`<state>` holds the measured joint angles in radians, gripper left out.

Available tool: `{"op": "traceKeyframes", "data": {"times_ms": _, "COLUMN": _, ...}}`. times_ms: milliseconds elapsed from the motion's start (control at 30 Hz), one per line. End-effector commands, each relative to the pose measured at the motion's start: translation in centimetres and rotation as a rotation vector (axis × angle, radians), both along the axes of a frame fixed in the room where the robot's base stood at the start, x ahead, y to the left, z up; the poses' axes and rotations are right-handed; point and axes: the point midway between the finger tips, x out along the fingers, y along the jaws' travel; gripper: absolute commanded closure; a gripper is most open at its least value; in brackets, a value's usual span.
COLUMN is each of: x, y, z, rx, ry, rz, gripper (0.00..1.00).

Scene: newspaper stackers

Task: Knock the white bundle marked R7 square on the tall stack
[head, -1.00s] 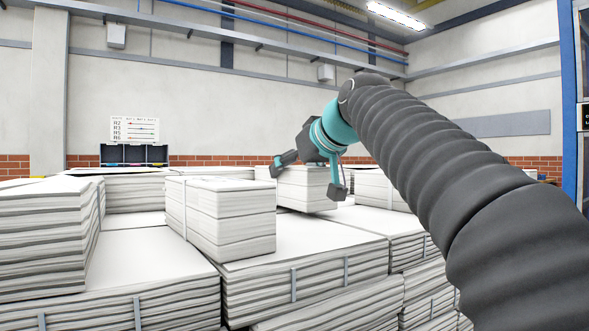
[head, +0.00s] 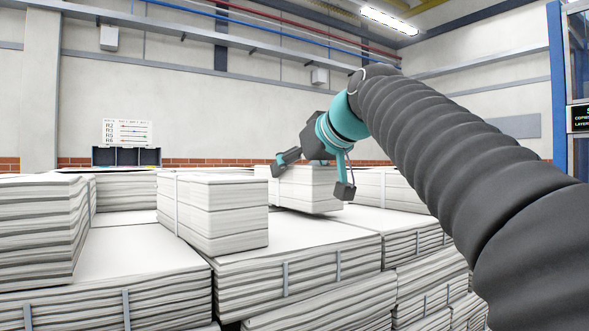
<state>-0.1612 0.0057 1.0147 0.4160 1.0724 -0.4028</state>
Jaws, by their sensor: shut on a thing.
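A white strapped bundle (head: 306,194) sits on the tall stack (head: 300,240) of layered white paper, toward its far side. No R7 mark can be read on any bundle, so I cannot tell from print which one it is. My gripper (head: 312,180) reaches down from the right with one finger at the bundle's left side and the other at its right front corner. It is shut on this bundle, whose underside appears to rest on the stack. The gripper body hides part of the bundle's top.
Another strapped bundle (head: 222,215) stands nearer, just left of the held one. A taller pile (head: 35,230) is at the far left and another bundle (head: 385,190) is behind to the right. A dark rack (head: 126,157) and a chart (head: 128,132) are at the back.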

Motion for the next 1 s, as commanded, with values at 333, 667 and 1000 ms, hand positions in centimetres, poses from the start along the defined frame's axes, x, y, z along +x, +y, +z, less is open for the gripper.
{"op": "traceKeyframes", "data": {"times_ms": 333, "x": -0.1, "y": 0.0, "z": 1.0, "rx": 0.001, "ry": -0.006, "rz": 0.000, "gripper": 0.99}}
{"op": "traceKeyframes", "data": {"times_ms": 667, "x": 0.0, "y": 0.0, "z": 2.8, "rx": 0.001, "ry": -0.007, "rz": 0.000, "gripper": 0.99}}
{"op": "traceKeyframes", "data": {"times_ms": 1000, "x": 0.0, "y": 0.0, "z": 4.8, "rx": 0.002, "ry": -0.008, "rz": 0.000, "gripper": 0.99}}
